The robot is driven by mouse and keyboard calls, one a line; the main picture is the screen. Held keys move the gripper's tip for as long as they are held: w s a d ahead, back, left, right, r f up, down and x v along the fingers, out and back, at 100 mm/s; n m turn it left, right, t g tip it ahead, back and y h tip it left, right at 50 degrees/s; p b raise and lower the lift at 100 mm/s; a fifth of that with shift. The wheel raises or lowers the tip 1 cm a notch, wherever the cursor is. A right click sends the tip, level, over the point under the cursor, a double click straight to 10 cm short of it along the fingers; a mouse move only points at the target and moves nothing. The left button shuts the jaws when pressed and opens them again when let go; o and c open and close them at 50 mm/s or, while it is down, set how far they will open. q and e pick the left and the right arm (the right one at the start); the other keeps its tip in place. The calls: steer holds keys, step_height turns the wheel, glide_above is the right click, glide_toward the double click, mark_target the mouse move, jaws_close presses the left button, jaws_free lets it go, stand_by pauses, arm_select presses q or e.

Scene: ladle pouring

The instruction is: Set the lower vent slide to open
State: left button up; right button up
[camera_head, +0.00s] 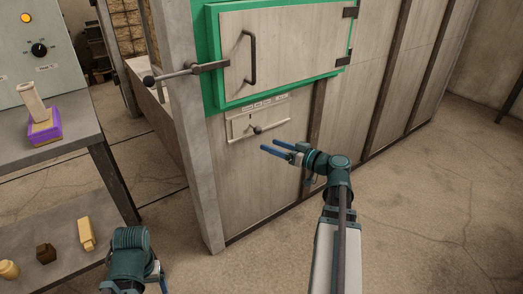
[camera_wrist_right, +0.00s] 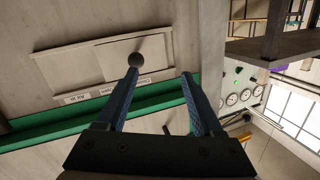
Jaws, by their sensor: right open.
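The lower vent slide (camera_head: 241,126) is a pale plate in a frame on the furnace wall, below the green-framed door. Its dark round knob (camera_head: 257,129) sticks out near the middle of the frame. In the right wrist view the slide (camera_wrist_right: 90,70) lies ahead and the knob (camera_wrist_right: 135,60) shows by the tip of the left-hand finger; contact cannot be told. My right gripper (camera_head: 270,146) is open and empty, just right of and below the knob. My left gripper (camera_head: 160,284) is low at the bottom edge, mostly cut off.
The furnace door (camera_head: 290,45) has a handle and a latch bar (camera_head: 185,73) projecting left above the slide. A grey post (camera_head: 190,130) stands left of the slide. A bench (camera_head: 75,118) with a purple-based block is at left. The floor at right is clear.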

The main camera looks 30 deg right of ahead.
mark_target(258, 129)
steer(key=s+d+t+h+b, duration=0.1)
steer(key=s+d+t, duration=0.1)
steer(key=d, duration=0.2)
steer(key=shift+m, duration=0.4)
steer(key=x, duration=0.9)
steer(key=f+x, duration=0.1)
steer(key=x, duration=0.4)
steer(key=shift+d, duration=0.2)
jaws_close()
stand_by(0.5)
